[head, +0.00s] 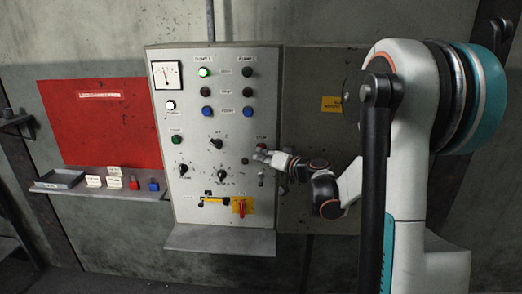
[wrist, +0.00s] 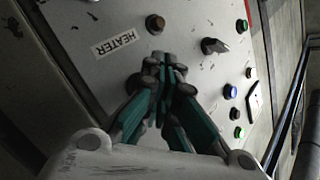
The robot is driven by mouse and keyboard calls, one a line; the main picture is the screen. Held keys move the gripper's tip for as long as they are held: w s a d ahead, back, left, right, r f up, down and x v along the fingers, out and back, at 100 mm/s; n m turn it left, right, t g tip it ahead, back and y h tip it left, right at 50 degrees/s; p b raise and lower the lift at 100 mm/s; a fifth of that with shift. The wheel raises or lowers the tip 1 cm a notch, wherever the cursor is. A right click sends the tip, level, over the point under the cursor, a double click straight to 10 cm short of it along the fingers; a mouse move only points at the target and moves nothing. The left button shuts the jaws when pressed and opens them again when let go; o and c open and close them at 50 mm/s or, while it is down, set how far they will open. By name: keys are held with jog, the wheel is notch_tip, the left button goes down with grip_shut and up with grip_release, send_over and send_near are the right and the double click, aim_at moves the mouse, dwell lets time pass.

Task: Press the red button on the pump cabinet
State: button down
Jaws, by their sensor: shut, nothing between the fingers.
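The pump cabinet (head: 190,225) is a light grey panel of lamps, knobs and buttons in the middle of the head view. A small red button (head: 261,146) under a red label is at its right edge. My gripper (head: 261,155) is shut and empty, its tips just below and very close to this button; I cannot tell whether they touch it. In the wrist view, my shut fingertips (wrist: 164,60) point at the panel, and I cannot make out the red button there; the fingers probably cover it.
A dark brownish button (wrist: 155,24), a HEATER label (wrist: 115,40) and a black knob (wrist: 214,46) lie near the fingers. A red rotary switch (head: 241,206) is lower on the cabinet. A shelf (head: 90,190) with small blocks stands left.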

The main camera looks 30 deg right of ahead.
jog(key=shift+w+d, duration=0.15)
jog(key=shift+w, duration=0.05)
dwell(0.3)
jog(key=shift+s, duration=0.1)
jog(key=shift+s+a, duration=0.45)
jog(key=shift+s, duration=0.15)
dwell(0.3)
jog(key=s+a, duration=0.2)
jog(key=s, duration=0.2)
jog(key=shift+s+a, duration=0.1)
jog(key=shift+a, duration=0.3)
dwell(0.6)
